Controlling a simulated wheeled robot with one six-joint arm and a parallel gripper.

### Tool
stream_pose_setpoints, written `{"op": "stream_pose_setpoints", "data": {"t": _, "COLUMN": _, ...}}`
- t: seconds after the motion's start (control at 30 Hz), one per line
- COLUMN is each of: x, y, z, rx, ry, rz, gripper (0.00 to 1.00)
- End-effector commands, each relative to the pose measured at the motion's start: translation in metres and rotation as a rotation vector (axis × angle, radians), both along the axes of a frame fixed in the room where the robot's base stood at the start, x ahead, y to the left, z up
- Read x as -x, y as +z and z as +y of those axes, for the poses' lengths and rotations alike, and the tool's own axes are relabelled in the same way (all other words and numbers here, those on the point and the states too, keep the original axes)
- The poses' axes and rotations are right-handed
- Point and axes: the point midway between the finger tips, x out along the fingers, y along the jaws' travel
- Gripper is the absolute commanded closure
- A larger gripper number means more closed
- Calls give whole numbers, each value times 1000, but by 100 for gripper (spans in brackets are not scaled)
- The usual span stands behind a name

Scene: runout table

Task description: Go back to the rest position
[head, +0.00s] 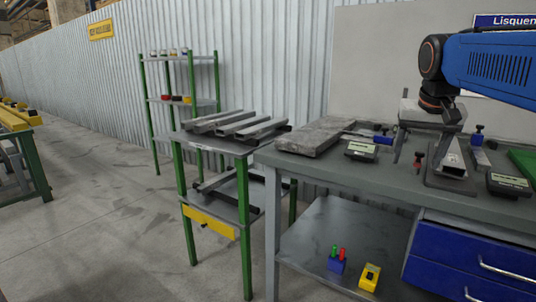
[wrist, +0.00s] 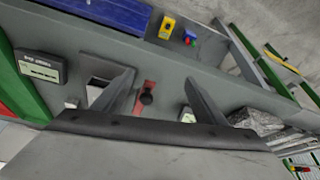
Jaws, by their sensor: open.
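My gripper (head: 426,148) hangs from the blue arm above the right part of the grey workbench (head: 350,174). It is open and empty, with its two dark fingers apart in the wrist view (wrist: 160,78). A small red piece with a black knob (wrist: 146,96) shows between the fingers in that view; it stands on the bench below in the head view (head: 418,160). A metal part on a dark base (head: 453,160) sits beside it, partly overlapped by the gripper in the head view.
A grey slab (head: 313,137) lies at the bench's left end. Two display devices (head: 361,150) (head: 509,184) and blue clamp-like pieces (head: 477,135) stand on the bench. A lower green-legged table (head: 210,140) holds metal bars. A wall rises behind; the floor at left is open.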

Motion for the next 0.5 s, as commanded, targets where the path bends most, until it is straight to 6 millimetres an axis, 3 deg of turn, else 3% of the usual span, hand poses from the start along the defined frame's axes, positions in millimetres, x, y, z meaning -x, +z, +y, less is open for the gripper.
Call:
{"op": "stream_pose_setpoints", "data": {"t": 0.03, "x": 17, "y": -11, "z": 8, "rx": 0, "ry": 23, "rz": -1, "gripper": 35}}
{"op": "stream_pose_setpoints", "data": {"t": 0.27, "x": 85, "y": -73, "z": 38, "rx": 0, "ry": 134, "rz": -4, "gripper": 35}}
{"op": "stream_pose_setpoints", "data": {"t": 0.5, "x": 157, "y": -149, "z": 63, "rx": 2, "ry": 246, "rz": -10, "gripper": 35}}
